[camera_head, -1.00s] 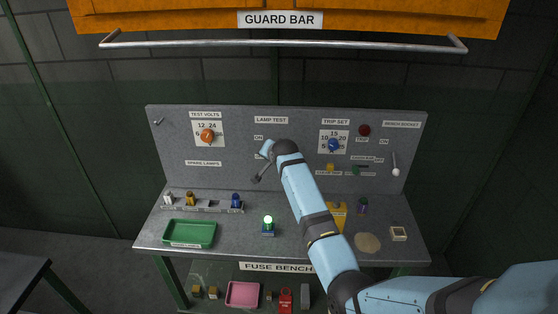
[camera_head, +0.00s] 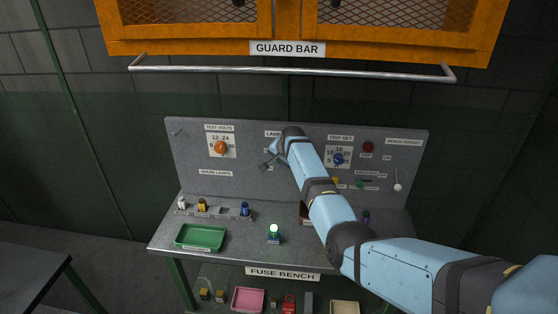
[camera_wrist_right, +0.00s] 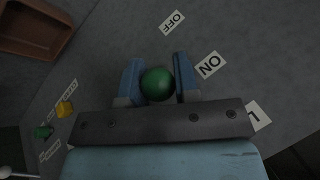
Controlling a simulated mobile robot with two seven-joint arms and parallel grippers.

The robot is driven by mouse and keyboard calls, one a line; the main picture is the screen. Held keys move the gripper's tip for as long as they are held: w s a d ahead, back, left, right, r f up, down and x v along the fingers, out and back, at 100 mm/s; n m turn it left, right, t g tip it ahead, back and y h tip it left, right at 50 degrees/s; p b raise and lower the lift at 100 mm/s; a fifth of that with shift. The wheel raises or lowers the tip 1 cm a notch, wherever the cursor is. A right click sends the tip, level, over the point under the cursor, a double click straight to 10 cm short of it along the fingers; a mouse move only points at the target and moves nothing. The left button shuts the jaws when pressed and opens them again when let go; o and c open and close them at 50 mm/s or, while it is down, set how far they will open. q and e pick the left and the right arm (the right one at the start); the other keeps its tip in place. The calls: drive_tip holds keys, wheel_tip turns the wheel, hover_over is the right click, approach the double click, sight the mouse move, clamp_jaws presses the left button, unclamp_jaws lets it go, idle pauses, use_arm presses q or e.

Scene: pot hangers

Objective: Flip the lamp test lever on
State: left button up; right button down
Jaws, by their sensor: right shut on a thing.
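The lamp test lever shows in the right wrist view as a round green knob (camera_wrist_right: 157,84); its stem is hidden behind the knob. My right gripper (camera_wrist_right: 158,82) is shut on this knob, one blue finger on each side. The ON label (camera_wrist_right: 210,65) is close beside the right finger, and the OFF label (camera_wrist_right: 172,22) lies farther up the picture. In the head view my right gripper (camera_head: 269,160) is at the grey panel below the partly covered LAMP TEST label (camera_head: 272,134); the knob cannot be made out there. My left gripper is out of view.
A small lamp (camera_head: 274,229) glows green on the bench. A green tray (camera_head: 200,237) lies to its left. The orange dial (camera_head: 220,147) and blue dial (camera_head: 338,159) are on the panel. The guard bar (camera_head: 290,71) runs across above, below an orange mesh cabinet (camera_head: 290,40).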

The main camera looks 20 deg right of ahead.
drive_tip(key=c, duration=1.2)
unclamp_jaws()
drive_tip(key=shift+o, duration=1.1)
drive_tip(key=shift+w, duration=0.15)
drive_tip(key=b+v, duration=0.1)
drive_tip(key=v, duration=1.2)
drive_tip(key=shift+s+r, duration=0.25)
drive_tip(key=shift+f, duration=0.1)
